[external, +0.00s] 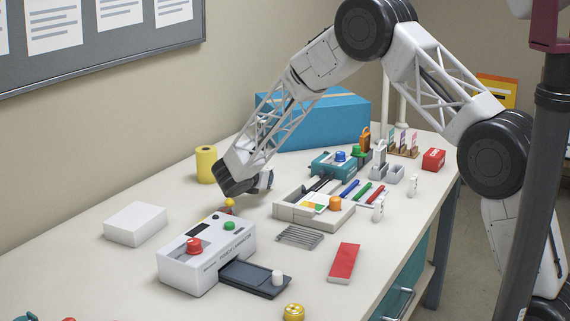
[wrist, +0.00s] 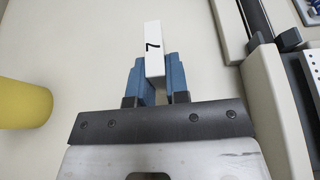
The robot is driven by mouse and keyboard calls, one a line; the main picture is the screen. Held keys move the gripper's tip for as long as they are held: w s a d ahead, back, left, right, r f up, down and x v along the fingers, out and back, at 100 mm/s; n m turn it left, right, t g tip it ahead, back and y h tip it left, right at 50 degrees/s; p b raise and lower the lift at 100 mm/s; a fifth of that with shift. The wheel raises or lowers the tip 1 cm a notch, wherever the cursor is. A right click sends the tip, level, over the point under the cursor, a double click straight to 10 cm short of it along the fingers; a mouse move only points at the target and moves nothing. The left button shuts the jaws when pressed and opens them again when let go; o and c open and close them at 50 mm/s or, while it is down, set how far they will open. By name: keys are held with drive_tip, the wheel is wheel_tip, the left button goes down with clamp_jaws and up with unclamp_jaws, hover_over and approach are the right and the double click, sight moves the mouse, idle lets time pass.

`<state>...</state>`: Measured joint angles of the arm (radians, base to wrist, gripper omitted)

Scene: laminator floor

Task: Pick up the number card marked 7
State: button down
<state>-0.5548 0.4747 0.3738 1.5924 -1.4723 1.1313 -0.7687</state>
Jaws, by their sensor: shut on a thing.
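The number card marked 7 (wrist: 153,50) is a small white piece with a black 7 on its face, seen in the wrist view. It sits between the two blue fingers of my gripper (wrist: 156,75), which are shut on it. In the external view my gripper (external: 262,184) is low over the table, between the yellow cylinder and the cream device. I cannot make out the card in that view, so its height above the table is unclear.
The yellow cylinder (external: 206,164) stands left of my gripper and shows in the wrist view (wrist: 22,103). The cream device (external: 295,208) is close on the right. A white laminator (external: 205,262) is in front. A white block (external: 135,224) lies left. A blue box (external: 320,122) stands behind.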

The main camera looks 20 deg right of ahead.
wheel_tip(320, 180, up, 8)
drive_tip(key=shift+r, duration=0.15)
idle(0.3)
